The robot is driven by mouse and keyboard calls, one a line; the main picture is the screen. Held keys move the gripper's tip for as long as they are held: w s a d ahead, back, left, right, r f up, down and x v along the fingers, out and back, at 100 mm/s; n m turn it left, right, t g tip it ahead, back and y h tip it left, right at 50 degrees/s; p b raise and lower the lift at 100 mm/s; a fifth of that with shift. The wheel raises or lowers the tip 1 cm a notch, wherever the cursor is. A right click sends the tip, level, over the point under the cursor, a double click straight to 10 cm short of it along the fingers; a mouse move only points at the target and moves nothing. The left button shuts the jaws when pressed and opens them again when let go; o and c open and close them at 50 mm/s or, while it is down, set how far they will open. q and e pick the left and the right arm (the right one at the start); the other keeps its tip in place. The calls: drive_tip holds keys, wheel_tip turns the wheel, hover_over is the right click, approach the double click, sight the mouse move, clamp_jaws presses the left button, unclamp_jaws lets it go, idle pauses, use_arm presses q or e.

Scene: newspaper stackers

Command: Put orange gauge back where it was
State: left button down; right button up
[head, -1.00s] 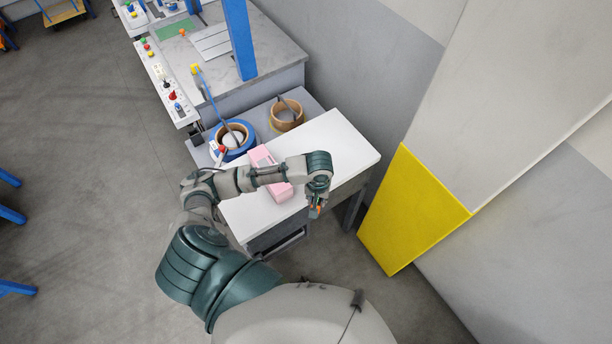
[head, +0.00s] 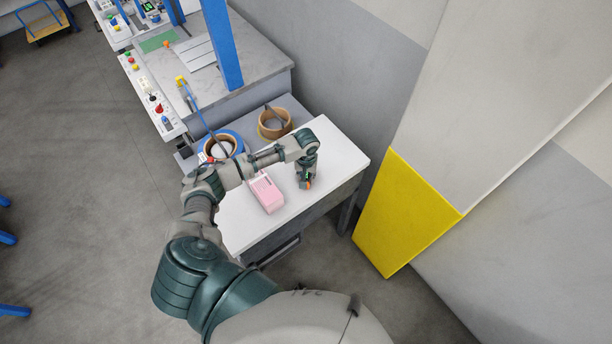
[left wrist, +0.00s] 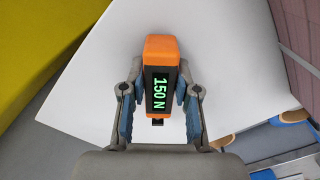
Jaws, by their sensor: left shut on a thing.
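The orange gauge (left wrist: 161,50) is an orange block with a black face reading "150 N" in green. It sits between the two fingers of my left gripper (left wrist: 160,108), which is shut on it. In the head view my left gripper (head: 306,182) points down over the white table top (head: 335,157), right of the pink box, with only a small orange part of the gauge showing. I cannot tell whether the gauge touches the table. My right gripper is not in view.
The pink box (head: 266,193) lies on the white table. Behind stand a blue-rimmed roll (head: 236,140), a brown roll (head: 288,127) and a grey bench with a blue post (head: 222,45). A yellow wall panel (head: 405,215) is at the right. The table's right part is clear.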

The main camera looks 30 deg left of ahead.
use_arm(q)
drive_tip(key=c, duration=0.8)
unclamp_jaws()
drive_tip(key=shift+a+f, duration=0.15)
drive_tip(key=shift+a, duration=0.2)
drive_tip(key=shift+c, duration=0.2)
drive_tip(key=shift+a, duration=0.1)
wheel_tip(320, 180, up, 12)
drive_tip(key=shift+d, duration=0.2)
